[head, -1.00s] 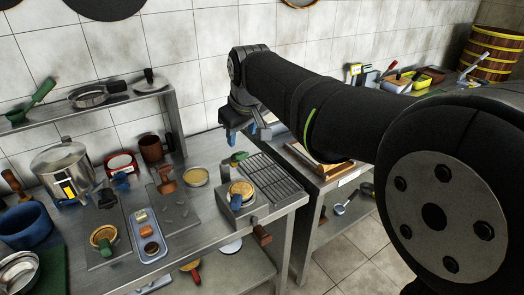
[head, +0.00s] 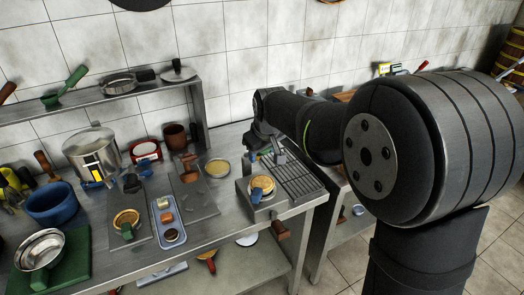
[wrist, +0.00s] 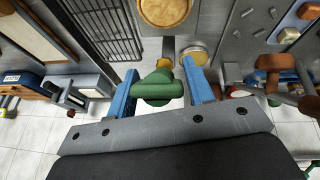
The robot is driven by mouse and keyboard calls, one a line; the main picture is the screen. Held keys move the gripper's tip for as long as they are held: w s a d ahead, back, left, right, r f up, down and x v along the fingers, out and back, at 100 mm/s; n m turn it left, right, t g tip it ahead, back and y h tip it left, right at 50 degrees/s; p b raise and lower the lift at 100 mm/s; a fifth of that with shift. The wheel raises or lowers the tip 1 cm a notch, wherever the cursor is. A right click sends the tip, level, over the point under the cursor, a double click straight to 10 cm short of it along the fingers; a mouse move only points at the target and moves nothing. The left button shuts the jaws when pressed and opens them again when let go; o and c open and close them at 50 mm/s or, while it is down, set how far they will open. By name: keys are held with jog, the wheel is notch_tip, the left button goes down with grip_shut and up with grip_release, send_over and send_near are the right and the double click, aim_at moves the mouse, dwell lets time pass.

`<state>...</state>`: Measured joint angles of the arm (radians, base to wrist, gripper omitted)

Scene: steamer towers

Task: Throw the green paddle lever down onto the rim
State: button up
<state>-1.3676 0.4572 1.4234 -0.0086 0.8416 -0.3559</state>
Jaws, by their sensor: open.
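The green paddle lever (wrist: 160,87) shows in the wrist view, between the two blue fingers of my gripper (wrist: 163,90). The fingers are apart, one on each side of it; I cannot tell whether either touches it. In the head view my gripper (head: 264,150) is low over the counter, just behind the metal station (head: 243,200) with a round tan steamer (head: 262,184). The lever is mostly hidden there by my gripper. In the wrist view a round tan disc (wrist: 165,10) and a smaller golden round piece (wrist: 194,53) lie beyond the lever.
A metal grate (head: 296,178) lies right of the station. A shallow golden-filled bowl (head: 217,168), a blue-grey tray (head: 169,222) and a second station with a green handle (head: 127,231) stand to the left. A steel pot (head: 92,152) is farther left, below a shelf (head: 100,103).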

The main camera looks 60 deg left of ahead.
grip_shut()
jog(key=shift+d+f+y, duration=0.45)
jog(key=shift+f+y, duration=0.25)
jog(key=shift+f, duration=0.1)
jog(key=shift+d+f+y, duration=0.45)
jog(key=shift+f+y, duration=0.25)
jog(key=shift+f, duration=0.05)
jog(key=shift+d+f+y, duration=0.45)
jog(key=shift+f+y, duration=0.25)
jog(key=shift+f, duration=0.1)
grip_release()
jog(key=v, duration=1.7)
jog(key=shift+d+r, duration=0.15)
